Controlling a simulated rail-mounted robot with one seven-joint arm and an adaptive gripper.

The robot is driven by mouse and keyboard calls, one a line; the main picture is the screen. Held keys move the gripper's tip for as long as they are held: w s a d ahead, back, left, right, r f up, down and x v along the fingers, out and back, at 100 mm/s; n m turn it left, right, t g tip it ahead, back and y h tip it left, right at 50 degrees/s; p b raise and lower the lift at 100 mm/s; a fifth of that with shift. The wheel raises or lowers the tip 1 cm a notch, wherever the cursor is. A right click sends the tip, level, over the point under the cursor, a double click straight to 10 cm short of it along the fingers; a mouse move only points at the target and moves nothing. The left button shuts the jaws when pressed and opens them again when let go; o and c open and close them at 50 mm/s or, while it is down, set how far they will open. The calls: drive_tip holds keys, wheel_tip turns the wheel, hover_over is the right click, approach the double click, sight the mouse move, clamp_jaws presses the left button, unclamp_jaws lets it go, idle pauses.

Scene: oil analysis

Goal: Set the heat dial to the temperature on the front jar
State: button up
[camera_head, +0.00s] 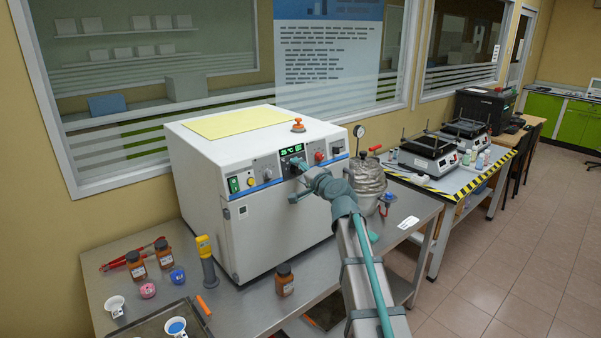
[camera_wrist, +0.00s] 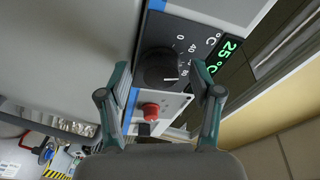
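The heat dial (camera_wrist: 160,68) is a round black knob on the dark panel, with a white mark and a printed scale starting at 0 and 40. The green display (camera_wrist: 226,55) beside it reads 25 °C; it also shows in the head view (camera_head: 291,150). My gripper (camera_wrist: 162,74) is open, its fingers on either side of the dial with gaps visible. In the head view my gripper (camera_head: 300,168) is at the front panel and hides the dial. A brown jar (camera_head: 285,280) with a dark lid stands in front of the machine; its label is too small to read.
The white oven (camera_head: 205,165) stands on a metal table. A red button (camera_wrist: 150,109) sits beside the dial. Two more brown jars (camera_head: 136,266) (camera_head: 164,254), small cups and a yellow-topped tool (camera_head: 206,262) stand at left. A metal vessel (camera_head: 367,180) stands to the right.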

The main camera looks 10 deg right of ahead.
drive_tip(key=v, duration=1.2)
